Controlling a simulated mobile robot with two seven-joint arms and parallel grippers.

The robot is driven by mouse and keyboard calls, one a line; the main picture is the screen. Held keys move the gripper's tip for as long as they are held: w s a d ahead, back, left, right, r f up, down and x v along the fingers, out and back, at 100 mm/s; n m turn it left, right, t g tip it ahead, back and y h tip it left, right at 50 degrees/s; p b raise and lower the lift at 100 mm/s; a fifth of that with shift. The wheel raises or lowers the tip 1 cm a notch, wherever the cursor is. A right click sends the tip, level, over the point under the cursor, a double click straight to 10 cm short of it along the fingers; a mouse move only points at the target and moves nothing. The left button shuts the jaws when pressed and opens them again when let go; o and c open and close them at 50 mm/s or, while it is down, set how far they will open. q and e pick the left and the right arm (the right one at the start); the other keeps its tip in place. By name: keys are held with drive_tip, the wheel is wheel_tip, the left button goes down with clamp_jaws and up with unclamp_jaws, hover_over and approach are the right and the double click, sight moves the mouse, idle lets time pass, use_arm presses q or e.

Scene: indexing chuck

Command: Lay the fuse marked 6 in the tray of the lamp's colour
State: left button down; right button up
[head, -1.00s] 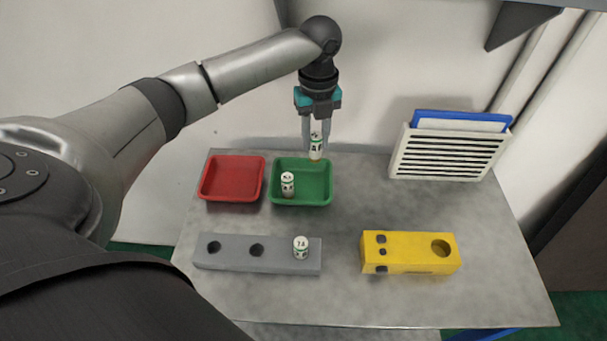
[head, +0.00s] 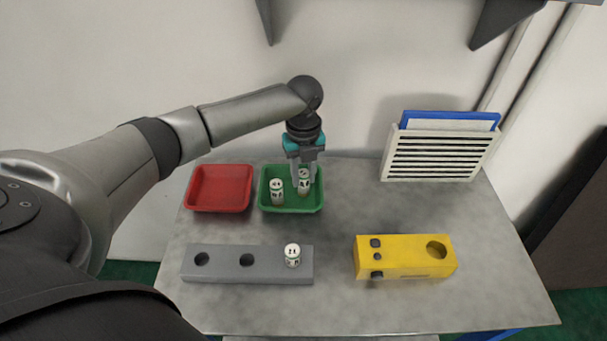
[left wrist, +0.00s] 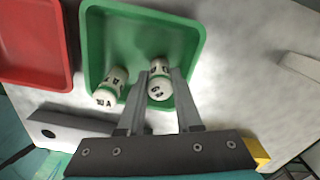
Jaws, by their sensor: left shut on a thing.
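My left gripper (head: 304,181) is shut on a white fuse (head: 304,186) and holds it upright inside the green tray (head: 318,205), toward its right side. The held fuse also shows between the fingers in the left wrist view (left wrist: 159,84); its mark is too blurred to read surely. A second white fuse (head: 277,192) is in the same tray, left of the held one. A third fuse (head: 292,256) stands in the right hole of the grey block (head: 220,265). The red tray (head: 220,190) is empty. No lit lamp is clear to me. My right gripper is out of view.
A yellow block (head: 405,262) with small dark knobs and a round dark recess stands at the front right. A white slatted rack (head: 440,155) with a blue panel (head: 450,119) stands at the back right. The table between them is clear.

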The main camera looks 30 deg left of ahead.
sight(304, 173)
use_arm(q)
drive_tip(key=shift+f, duration=0.15)
drive_tip(key=c, duration=0.6)
unclamp_jaws()
wheel_tip(304, 173, up, 12)
drive_tip(key=p, duration=0.2)
drive_tip(key=shift+r+p, duration=0.2)
drive_tip(key=shift+p, duration=0.2)
drive_tip(key=shift+f, duration=0.1)
